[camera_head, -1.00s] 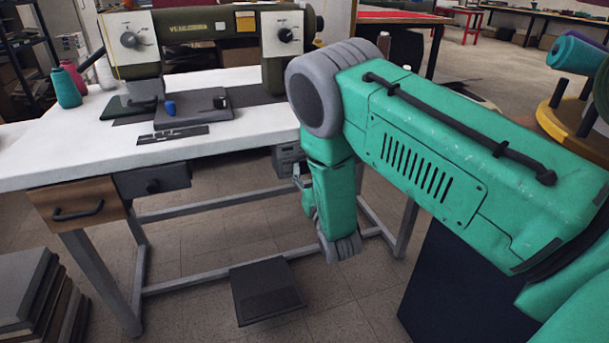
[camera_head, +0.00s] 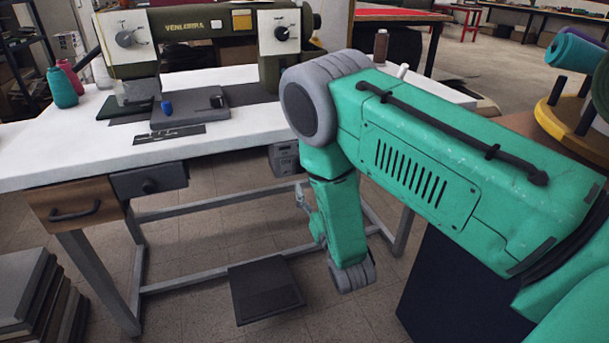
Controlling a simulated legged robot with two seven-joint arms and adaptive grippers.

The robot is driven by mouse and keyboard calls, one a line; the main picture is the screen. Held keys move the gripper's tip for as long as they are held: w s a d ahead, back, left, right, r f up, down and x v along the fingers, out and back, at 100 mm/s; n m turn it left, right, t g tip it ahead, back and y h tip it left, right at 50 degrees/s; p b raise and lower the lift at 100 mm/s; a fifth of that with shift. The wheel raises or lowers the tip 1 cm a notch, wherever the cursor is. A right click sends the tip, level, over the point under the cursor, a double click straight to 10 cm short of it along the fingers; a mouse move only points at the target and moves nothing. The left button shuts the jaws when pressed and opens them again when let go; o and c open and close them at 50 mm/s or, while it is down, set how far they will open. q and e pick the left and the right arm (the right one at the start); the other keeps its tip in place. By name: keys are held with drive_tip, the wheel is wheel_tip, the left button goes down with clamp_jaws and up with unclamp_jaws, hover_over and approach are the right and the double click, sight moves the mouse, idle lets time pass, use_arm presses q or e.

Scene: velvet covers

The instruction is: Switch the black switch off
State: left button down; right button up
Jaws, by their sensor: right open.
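My right arm comes in from the right, its green links bent downward in front of the sewing table. My right gripper (camera_head: 305,205) shows only as small grey parts left of the forearm, below the tabletop's front edge; it is open and touches nothing that I can see. A grey box (camera_head: 284,158) hangs under the table, just above and left of the gripper. It may carry the black switch, but the switch itself is too small to make out. The sewing machine (camera_head: 190,27) has black dials on its front. My left gripper is not in view.
The white table (camera_head: 60,150) has a drawer (camera_head: 75,203) and metal legs. Thread spools (camera_head: 62,88) stand at the table's left. Stacked boards (camera_head: 35,300) are at lower left.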

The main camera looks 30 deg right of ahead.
drive_tip(key=v, duration=0.5)
drive_tip(key=shift+s+a+f, duration=0.15)
drive_tip(key=shift+s, duration=0.05)
idle(0.5)
